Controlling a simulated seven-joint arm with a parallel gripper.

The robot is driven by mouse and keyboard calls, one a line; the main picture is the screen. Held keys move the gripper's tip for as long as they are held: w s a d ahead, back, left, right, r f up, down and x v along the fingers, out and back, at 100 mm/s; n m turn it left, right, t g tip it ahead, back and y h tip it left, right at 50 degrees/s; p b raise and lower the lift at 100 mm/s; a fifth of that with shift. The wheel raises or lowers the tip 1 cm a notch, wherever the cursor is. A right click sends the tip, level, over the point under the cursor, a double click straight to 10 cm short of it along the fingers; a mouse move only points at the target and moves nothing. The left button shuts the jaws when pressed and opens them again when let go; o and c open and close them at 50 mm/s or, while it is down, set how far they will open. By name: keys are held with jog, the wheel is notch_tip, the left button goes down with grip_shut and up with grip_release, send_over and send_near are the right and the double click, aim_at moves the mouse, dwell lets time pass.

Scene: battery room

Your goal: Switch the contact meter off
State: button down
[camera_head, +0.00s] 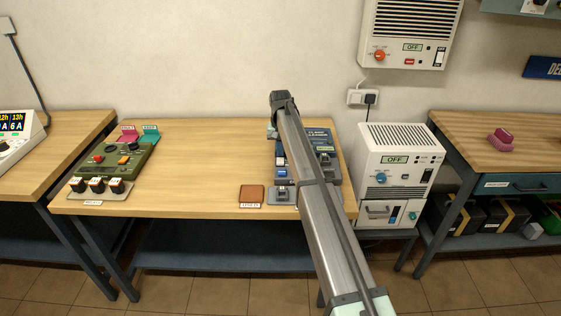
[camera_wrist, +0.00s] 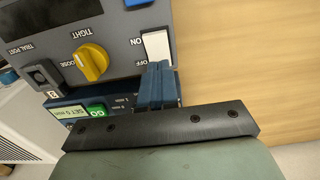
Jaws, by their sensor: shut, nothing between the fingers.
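A dark blue-grey device (camera_head: 327,165) stands on the middle table, partly hidden behind my arm; I cannot read a contact meter name on it. In the wrist view its panel (camera_wrist: 112,32) appears upside down, with a white rocker switch (camera_wrist: 156,45) marked ON and OFF, a yellow TIGHT/LOOSE knob (camera_wrist: 90,62) and a dark display (camera_wrist: 30,14). My gripper (camera_wrist: 154,68) is shut and empty, its blue fingers just beside the OFF end of the rocker. Whether they touch it is unclear. In the head view the fingers are mostly hidden by my arm.
A lower panel with a green GO button (camera_wrist: 96,110) lies close to the fingers. A brown pad (camera_head: 251,195) sits left of the device. A green control box (camera_head: 112,158) stands at the table's left, a white cabinet (camera_head: 394,160) at its right. The table's middle is clear.

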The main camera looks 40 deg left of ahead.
jog(key=shift+r, duration=2.65)
jog(key=shift+w+d, duration=0.1)
